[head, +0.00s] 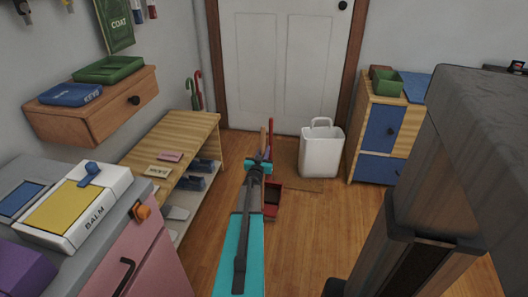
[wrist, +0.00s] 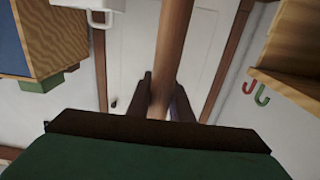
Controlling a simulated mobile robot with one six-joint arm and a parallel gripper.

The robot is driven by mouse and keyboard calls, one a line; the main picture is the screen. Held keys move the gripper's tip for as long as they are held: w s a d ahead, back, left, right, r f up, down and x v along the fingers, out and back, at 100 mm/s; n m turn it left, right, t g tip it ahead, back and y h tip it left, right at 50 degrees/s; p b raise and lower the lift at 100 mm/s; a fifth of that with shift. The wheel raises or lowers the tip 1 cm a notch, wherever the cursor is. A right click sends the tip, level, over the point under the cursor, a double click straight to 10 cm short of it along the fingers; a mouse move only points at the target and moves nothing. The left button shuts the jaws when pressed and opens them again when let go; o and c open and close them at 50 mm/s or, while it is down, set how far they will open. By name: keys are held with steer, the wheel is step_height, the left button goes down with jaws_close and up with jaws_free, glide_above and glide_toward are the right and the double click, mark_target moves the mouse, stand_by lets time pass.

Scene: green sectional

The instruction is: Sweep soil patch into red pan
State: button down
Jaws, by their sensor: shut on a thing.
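My gripper (head: 259,163) is at the end of my outstretched arm, above the floor before the door. In the wrist view, my gripper (wrist: 165,100) is shut on a round wooden handle (wrist: 172,45). A green block with a dark brown edge (wrist: 160,150) fills the bottom of that view; it may be the head of the held tool. The red pan (head: 271,203) stands on the floor, partly hidden behind my arm, with a red upright part (head: 270,130) above it. A thin dark mark (head: 302,189) lies right of the pan; I cannot tell whether it is soil.
A white bin (head: 321,151) stands near the door (head: 284,65). A blue-and-wood cabinet (head: 383,135) is at right. A wooden shelf bench (head: 180,140) and a pink cabinet (head: 150,255) are at left. Wooden floor (head: 320,235) is open right of my arm.

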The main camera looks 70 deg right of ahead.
mark_target(261, 154)
steer(key=shift+w+d, duration=0.2)
steer(key=shift+d, duration=0.35)
steer(key=shift+w+d, duration=0.15)
steer(key=shift+d, duration=0.4)
steer(key=shift+s+a+f, duration=0.1)
steer(key=shift+a+f, duration=0.05)
steer(key=shift+a, duration=1.75)
steer(key=shift+a, duration=0.9)
